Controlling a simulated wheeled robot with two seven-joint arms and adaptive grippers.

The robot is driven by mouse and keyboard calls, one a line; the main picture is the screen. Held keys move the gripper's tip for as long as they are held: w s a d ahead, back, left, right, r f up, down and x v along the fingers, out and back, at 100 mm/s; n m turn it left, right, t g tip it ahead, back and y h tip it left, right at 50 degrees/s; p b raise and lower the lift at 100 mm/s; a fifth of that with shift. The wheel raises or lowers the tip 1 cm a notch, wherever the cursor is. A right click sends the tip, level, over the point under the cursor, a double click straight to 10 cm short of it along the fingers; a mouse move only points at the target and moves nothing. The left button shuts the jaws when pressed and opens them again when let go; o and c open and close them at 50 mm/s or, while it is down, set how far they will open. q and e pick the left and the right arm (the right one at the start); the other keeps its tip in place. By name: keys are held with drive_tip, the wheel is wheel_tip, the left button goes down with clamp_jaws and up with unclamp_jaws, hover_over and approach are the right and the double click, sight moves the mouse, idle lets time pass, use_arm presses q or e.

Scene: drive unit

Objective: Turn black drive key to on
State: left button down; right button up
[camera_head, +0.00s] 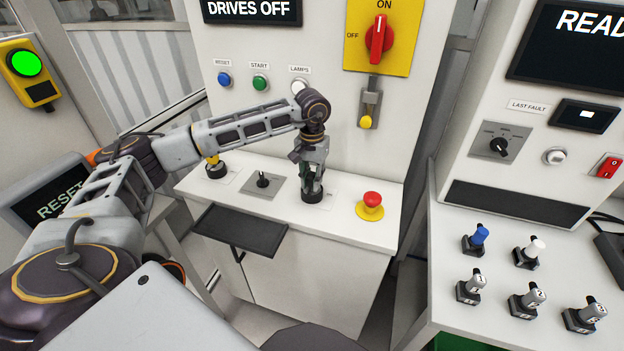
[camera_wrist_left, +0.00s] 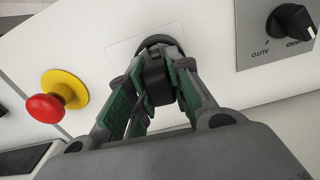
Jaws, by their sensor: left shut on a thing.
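The black drive key (camera_wrist_left: 155,78) stands in a round black base on the console top, between the black selector knob and the red emergency button. In the head view its round base (camera_head: 312,197) shows under my left gripper (camera_head: 313,180), which comes down from above. In the left wrist view my left gripper (camera_wrist_left: 152,95) has its green-padded fingers shut on the key, one on each side. The fingers hide much of the key, and I cannot read its on or off marking. The screen above reads DRIVES OFF (camera_head: 250,9). My right gripper is not in view.
The red emergency button (camera_head: 372,200) stands close on the right. The black selector knob (camera_head: 263,180) and a yellow-topped control (camera_head: 213,165) are on the left. A big red rotary switch (camera_head: 379,38) is on the upright panel behind. A right console (camera_head: 460,300) holds several small keys.

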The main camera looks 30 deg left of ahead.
use_arm(q)
drive_tip(key=shift+m, duration=0.5)
drive_tip(key=shift+m+b, duration=0.4)
drive_tip(key=shift+m, duration=0.2)
drive_tip(key=shift+m+b, duration=0.35)
drive_tip(key=shift+m, duration=0.65)
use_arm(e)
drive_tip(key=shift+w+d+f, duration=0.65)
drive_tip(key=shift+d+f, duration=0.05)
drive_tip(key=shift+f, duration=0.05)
use_arm(q)
drive_tip(key=c, duration=1.2)
unclamp_jaws()
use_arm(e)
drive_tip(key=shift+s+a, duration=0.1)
